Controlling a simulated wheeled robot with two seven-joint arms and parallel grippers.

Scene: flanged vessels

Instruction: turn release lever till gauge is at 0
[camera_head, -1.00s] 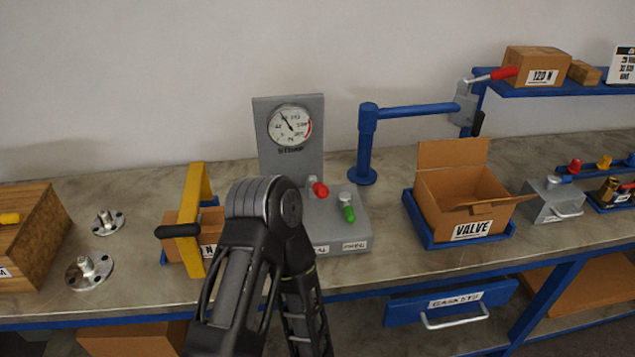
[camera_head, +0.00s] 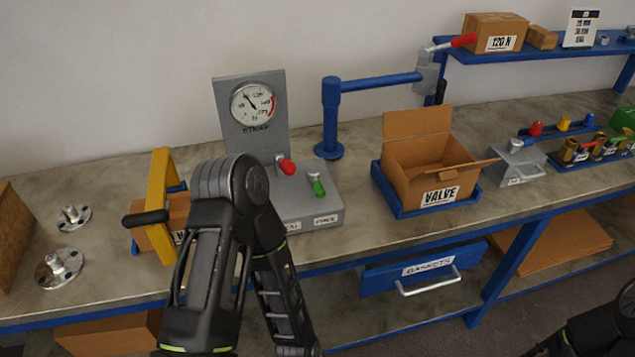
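The gauge (camera_head: 253,104) is a round white dial on a grey upright panel. Its needle points to the upper left; the numbers are too small to read surely. The grey base (camera_head: 318,220) below carries a red-knobbed lever (camera_head: 286,167) and a green-knobbed lever (camera_head: 318,188). Labels on the base's front edge are partly hidden by my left arm, and I cannot tell which lever is the release. My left arm stands in front of the base's left part, bent downward, and its gripper is out of view. Part of my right arm shows at the lower right, without a clear gripper.
A yellow frame (camera_head: 158,200) with a black handle stands left of my arm. Flanged fittings (camera_head: 59,266) lie further left. A blue post (camera_head: 331,120) with an arm stands behind the base. An open VALVE box (camera_head: 430,175) sits right, above a GASKETS drawer (camera_head: 425,268).

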